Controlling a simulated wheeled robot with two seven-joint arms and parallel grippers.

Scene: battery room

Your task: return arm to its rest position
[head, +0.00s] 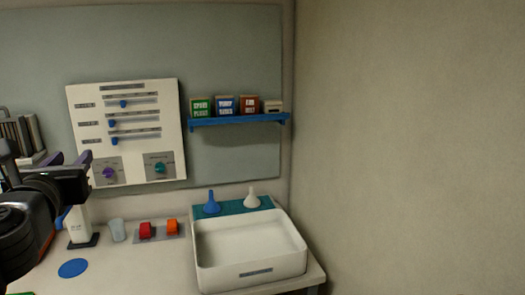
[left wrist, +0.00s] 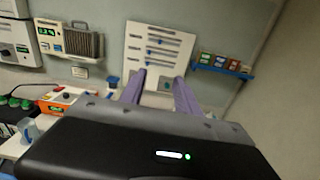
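My left arm (head: 22,235) comes in from the left edge of the head view, dark and raised in front of the counter. Its gripper (head: 72,185) is near the lower left of the white slider panel (head: 125,130) and hides part of what stands behind it. In the left wrist view the two purple fingers of the left gripper (left wrist: 160,88) stand apart, with the panel (left wrist: 160,50) beyond the gap and nothing between them. My right gripper is in neither view.
A white basin (head: 250,250) stands on the counter's right, with blue (head: 211,203) and white (head: 251,198) funnels behind it. A blue shelf (head: 240,121) holds small boxes. A clear cup (head: 117,231) and red and orange switches (head: 158,230) stand near the gripper. The right wall is bare.

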